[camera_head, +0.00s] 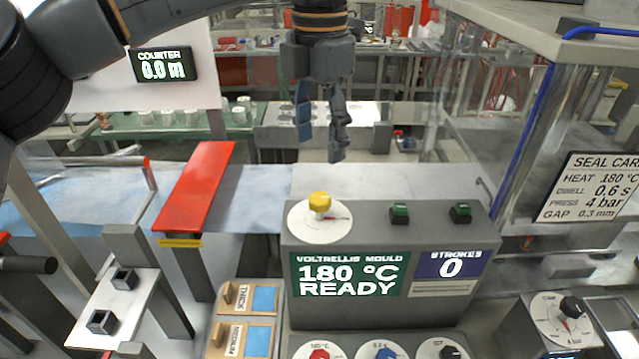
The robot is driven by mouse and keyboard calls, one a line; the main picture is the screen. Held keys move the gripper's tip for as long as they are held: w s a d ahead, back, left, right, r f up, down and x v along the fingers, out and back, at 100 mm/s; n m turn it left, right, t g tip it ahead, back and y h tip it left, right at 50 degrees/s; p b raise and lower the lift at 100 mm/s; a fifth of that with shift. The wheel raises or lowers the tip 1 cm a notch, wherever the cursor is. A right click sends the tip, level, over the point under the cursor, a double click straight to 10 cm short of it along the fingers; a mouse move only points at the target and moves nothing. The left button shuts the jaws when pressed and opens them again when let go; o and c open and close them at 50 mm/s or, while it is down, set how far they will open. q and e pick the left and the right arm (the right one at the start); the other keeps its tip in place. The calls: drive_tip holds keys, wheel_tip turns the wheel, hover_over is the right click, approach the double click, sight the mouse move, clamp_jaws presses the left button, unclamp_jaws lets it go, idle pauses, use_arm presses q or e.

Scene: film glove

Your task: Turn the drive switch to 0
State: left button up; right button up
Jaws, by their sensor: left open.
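A yellow knob (320,203) stands on a round white dial (301,224) on top of the grey control box (480,262). A red mark on the dial points to the right of the knob. No label for the drive switch is legible, so I cannot tell for certain that this knob is it. My left gripper (321,146) hangs open and empty, pointing down, above and apart from the yellow knob. My right gripper is not in view.
Two green buttons (400,213) sit right of the dial. Red, blue and black knobs (381,353) line the lower panel. A red sloping bar (196,187) stands at left over the blue film (258,190). A clear-walled press (490,120) stands at right.

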use_arm(q)
drive_tip(key=p, duration=0.1)
hover_over(319, 198)
wheel_tip(319, 198, down, 6)
drive_tip(key=shift+r, duration=0.1)
wheel_tip(319, 198, down, 4)
drive_tip(key=shift+f+p, duration=0.1)
drive_tip(key=shift+p, duration=0.45)
drive_tip(key=shift+f, duration=0.15)
drive_tip(key=shift+w, duration=0.1)
drive_tip(key=c, duration=1.2)
drive_tip(key=shift+o, duration=0.2)
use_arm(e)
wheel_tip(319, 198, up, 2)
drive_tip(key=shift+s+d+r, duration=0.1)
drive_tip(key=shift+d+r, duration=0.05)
